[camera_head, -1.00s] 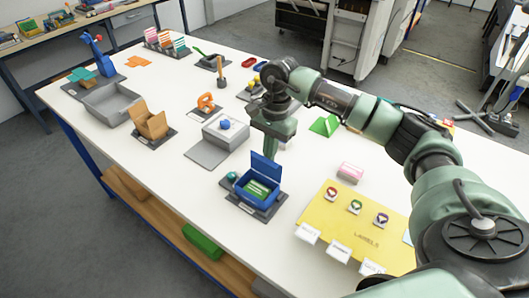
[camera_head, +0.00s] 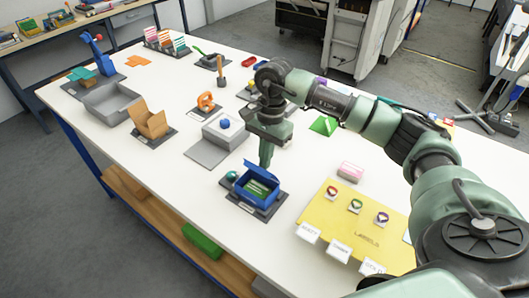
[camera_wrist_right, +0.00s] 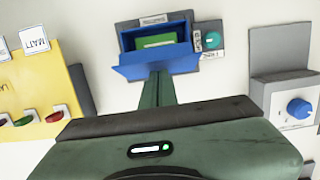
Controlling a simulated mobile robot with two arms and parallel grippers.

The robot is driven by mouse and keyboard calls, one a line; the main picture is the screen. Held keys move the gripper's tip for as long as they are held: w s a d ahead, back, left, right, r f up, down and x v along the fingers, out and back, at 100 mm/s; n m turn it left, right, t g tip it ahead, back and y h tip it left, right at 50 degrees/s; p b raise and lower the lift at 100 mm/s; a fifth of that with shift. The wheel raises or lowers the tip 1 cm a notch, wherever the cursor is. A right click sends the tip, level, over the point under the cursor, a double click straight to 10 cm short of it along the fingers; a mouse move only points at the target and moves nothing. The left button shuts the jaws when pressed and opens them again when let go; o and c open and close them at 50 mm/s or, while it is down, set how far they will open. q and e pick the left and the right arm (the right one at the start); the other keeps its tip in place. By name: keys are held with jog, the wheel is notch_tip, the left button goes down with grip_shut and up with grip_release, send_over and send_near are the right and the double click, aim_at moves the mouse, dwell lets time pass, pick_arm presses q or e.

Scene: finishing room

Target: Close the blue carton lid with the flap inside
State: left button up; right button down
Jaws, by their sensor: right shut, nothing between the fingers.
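The blue carton (camera_head: 252,195) stands on a dark grey base and also shows in the right wrist view (camera_wrist_right: 127,40). Its blue lid (camera_head: 262,174) is raised at a slant along the side nearest my right gripper, and the carton is open. A green item (camera_head: 257,188) with pale stripes lies inside. The lid shows in the wrist view (camera_wrist_right: 157,64) as a wide panel. My right gripper (camera_head: 265,164) is shut and empty, with its tips right behind the lid; whether they touch it I cannot tell. The inner flap is not clearly visible. My left gripper is out of view.
A yellow labels mat (camera_head: 345,232) with round pieces lies to the right. The white table is clear in front.

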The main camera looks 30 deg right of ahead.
aim_at(259, 168)
jog(key=shift+s+a+f, duration=0.1)
jog(key=shift+a, duration=0.15)
dwell(0.4)
jog(key=shift+s+a+f+b, duration=0.25)
jog(key=shift+a+b, duration=0.15)
jog(key=shift+a, duration=0.1)
jog(key=shift+f, duration=0.1)
jog(key=shift+s+a+f+b, duration=0.2)
jog(key=shift+a+f+b, duration=0.25)
jog(key=shift+a+b, duration=0.1)
jog(key=shift+f, duration=0.1)
dwell(0.5)
